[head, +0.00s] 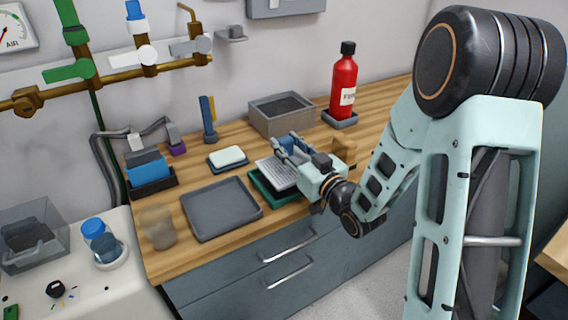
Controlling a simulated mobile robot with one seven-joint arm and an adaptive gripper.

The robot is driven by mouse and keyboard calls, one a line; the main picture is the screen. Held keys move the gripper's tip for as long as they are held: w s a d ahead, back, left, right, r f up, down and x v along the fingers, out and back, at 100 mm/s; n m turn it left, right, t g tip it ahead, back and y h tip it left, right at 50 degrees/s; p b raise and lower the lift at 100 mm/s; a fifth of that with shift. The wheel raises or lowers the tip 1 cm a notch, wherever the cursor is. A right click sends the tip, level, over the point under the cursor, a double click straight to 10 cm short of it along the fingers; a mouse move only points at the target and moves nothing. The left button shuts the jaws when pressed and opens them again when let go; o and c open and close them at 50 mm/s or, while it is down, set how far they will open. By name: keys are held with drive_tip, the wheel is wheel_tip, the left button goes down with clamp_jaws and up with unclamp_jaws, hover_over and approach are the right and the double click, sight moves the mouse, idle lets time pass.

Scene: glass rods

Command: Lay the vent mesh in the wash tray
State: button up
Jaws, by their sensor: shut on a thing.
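The vent mesh (273,173) is a pale, flat grid panel at the green tray (261,192) on the wooden bench. My gripper (284,157) reaches in from the right and is shut on the mesh; its fingers and body hide the mesh's right side. I cannot tell whether the mesh rests in the green tray or hangs just above it. A wide, shallow grey tray (220,208) lies empty directly left of the green one, and looks like the wash tray, though no label shows.
A white block on a dark dish (228,157) lies behind the trays. A grey bin (280,114) and red bottle (343,85) stand at the back. A clear beaker (158,227) and a holder with blue cards (149,172) stand left of the grey tray.

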drive_tip(key=shift+w+a+f+b, duration=0.35)
drive_tip(key=shift+w+f, duration=0.2)
drive_tip(key=shift+f, duration=0.3)
drive_tip(key=shift+w+a+f+b, duration=0.15)
drive_tip(key=shift+f+b, duration=0.35)
drive_tip(key=shift+f, duration=1.1)
drive_tip(key=shift+f, duration=0.15)
drive_tip(key=o, duration=1.3)
